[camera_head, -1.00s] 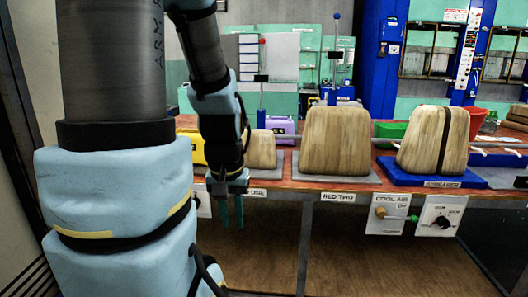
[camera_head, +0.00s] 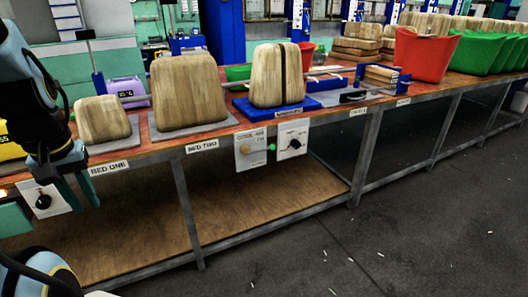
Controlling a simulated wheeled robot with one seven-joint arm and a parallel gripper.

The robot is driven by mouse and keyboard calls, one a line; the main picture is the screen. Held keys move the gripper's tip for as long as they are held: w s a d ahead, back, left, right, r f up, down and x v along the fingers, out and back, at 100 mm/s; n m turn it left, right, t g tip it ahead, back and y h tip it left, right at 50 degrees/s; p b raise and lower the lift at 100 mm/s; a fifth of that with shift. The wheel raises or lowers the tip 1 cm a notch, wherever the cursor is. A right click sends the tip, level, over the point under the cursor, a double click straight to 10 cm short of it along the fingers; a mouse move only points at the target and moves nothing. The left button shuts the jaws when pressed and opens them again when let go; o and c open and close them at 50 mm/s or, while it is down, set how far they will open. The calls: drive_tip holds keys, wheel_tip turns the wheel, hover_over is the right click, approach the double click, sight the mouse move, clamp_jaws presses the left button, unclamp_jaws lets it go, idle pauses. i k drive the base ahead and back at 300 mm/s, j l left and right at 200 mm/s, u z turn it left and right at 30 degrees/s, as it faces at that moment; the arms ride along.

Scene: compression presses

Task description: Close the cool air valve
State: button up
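The cool air panel (camera_head: 242,160) is a white plate on the front of the workbench, below the blue-based wooden block. Whether the valve is open or shut is too small to tell. My gripper (camera_head: 81,206) hangs at the far left, in front of the bench near the "BED ONE" label. Its two teal fingers point down, apart, with nothing between them. It is well left of the panel and not touching it.
A second white panel with a black knob (camera_head: 295,144) sits just right of the cool air panel. Another black-knob panel (camera_head: 43,202) is by my gripper. Wooden blocks stand on the bench (camera_head: 215,126). The floor (camera_head: 370,245) in front is clear except for small scraps.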

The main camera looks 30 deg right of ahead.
sight(272, 147)
drive_tip(key=z, duration=1.8)
